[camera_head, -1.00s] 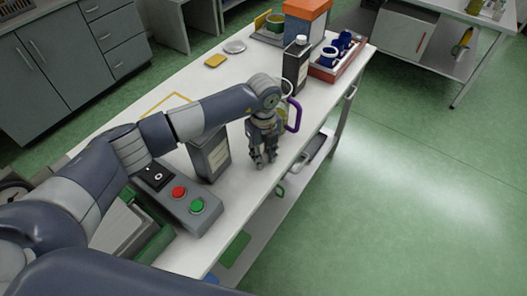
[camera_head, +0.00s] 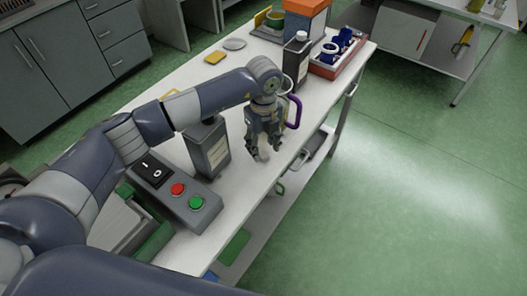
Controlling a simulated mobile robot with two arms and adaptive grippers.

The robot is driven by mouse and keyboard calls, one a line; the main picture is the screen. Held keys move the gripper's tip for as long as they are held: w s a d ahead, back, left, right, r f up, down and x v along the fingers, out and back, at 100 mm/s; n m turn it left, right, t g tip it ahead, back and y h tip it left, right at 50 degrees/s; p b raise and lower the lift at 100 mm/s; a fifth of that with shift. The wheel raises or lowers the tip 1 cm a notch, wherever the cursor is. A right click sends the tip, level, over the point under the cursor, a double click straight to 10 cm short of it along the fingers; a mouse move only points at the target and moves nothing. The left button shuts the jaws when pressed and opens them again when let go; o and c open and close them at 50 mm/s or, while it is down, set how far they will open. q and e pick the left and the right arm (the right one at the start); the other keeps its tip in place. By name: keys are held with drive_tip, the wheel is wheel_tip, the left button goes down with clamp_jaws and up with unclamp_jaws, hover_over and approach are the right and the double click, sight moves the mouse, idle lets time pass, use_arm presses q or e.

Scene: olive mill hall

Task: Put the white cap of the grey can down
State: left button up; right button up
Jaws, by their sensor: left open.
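The grey can (camera_head: 208,155), with a pale label, stands upright on the white worktable (camera_head: 232,190). The forearm of my left arm passes over its top, so its mouth is partly hidden. My left gripper (camera_head: 265,150) points down over the table to the right of the can, near the front edge. It is open. A small pale thing, probably the white cap (camera_head: 264,154), shows low between its fingertips and seems to rest on the tabletop; it is too small to be sure. My right gripper is not in view.
A control box (camera_head: 177,190) with red and green buttons stands left of the can. Behind the gripper are a purple-handled thing (camera_head: 294,112), a dark can with a white cap (camera_head: 296,62), a red tray (camera_head: 335,62) and an orange-topped box (camera_head: 305,20). A yellow block (camera_head: 215,57) lies farther back.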

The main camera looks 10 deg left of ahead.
sight(263, 154)
use_arm(q)
wheel_tip(263, 154, up, 9)
drive_tip(key=b, duration=0.2)
drive_tip(key=shift+r, duration=0.15)
idle(0.3)
